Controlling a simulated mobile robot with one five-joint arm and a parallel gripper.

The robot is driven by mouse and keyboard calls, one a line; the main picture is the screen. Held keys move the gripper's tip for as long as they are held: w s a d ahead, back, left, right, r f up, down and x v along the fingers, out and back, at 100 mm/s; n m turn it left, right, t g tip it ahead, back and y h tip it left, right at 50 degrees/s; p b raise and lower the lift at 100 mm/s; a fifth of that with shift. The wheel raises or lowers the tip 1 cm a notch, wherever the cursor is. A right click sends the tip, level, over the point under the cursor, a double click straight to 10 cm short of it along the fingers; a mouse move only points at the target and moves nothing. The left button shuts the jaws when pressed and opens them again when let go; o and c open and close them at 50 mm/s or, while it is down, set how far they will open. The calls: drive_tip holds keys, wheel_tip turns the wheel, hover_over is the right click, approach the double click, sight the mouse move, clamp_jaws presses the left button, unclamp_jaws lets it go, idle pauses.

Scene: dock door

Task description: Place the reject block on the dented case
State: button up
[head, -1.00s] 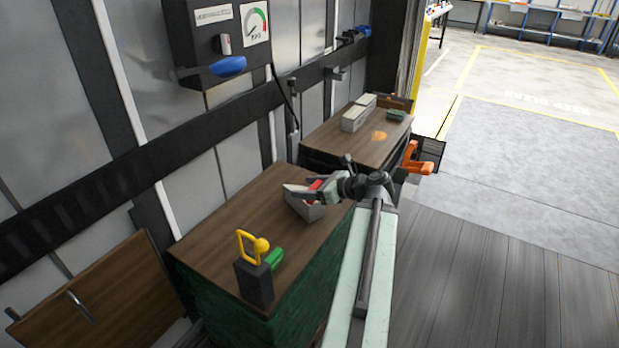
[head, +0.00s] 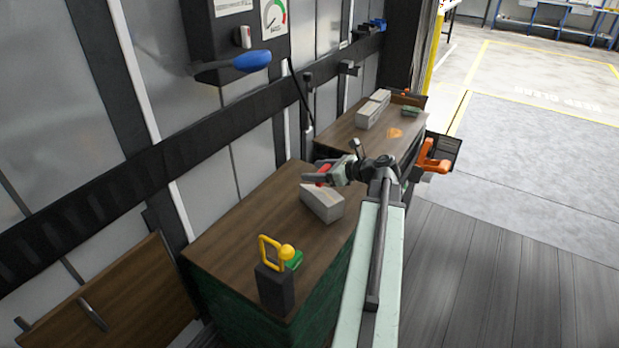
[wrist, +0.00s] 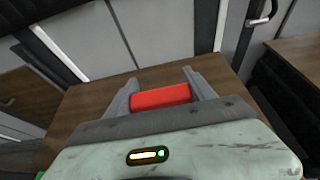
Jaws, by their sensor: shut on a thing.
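The red reject block (wrist: 160,97) is between the two fingers of my gripper (wrist: 162,90) in the wrist view. In the head view my gripper (head: 318,176) is shut on the block (head: 324,180). It appears just behind and above a light grey case (head: 324,204) on the near wooden-topped stand. The case's top looks uneven on its left side; I cannot make out a dent clearly. The case is not visible in the wrist view. The block's height above the stand is hard to tell.
A black block with a yellow loop (head: 275,280) and a green piece (head: 294,260) stand at the stand's near corner. A farther bench (head: 345,132) bears grey cases (head: 372,112). A blue-handled lever (head: 250,62) juts from the wall. Floor at right is clear.

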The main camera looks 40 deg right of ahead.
sight(314, 187)
drive_tip(key=f+b, duration=0.3)
drive_tip(key=shift+w+d+f, duration=0.3)
drive_tip(key=shift+w, duration=0.1)
drive_tip(key=shift+s+f+b, duration=0.15)
drive_tip(key=shift+f+b, duration=0.1)
drive_tip(key=shift+b, duration=0.25)
drive_tip(key=shift+w+a+r, duration=0.2)
drive_tip(key=shift+w+a, duration=0.05)
drive_tip(key=shift+a, duration=0.05)
drive_tip(key=shift+f, duration=0.2)
drive_tip(key=o, duration=1.4)
drive_tip(key=shift+c, duration=0.2)
drive_tip(key=shift+r, duration=0.1)
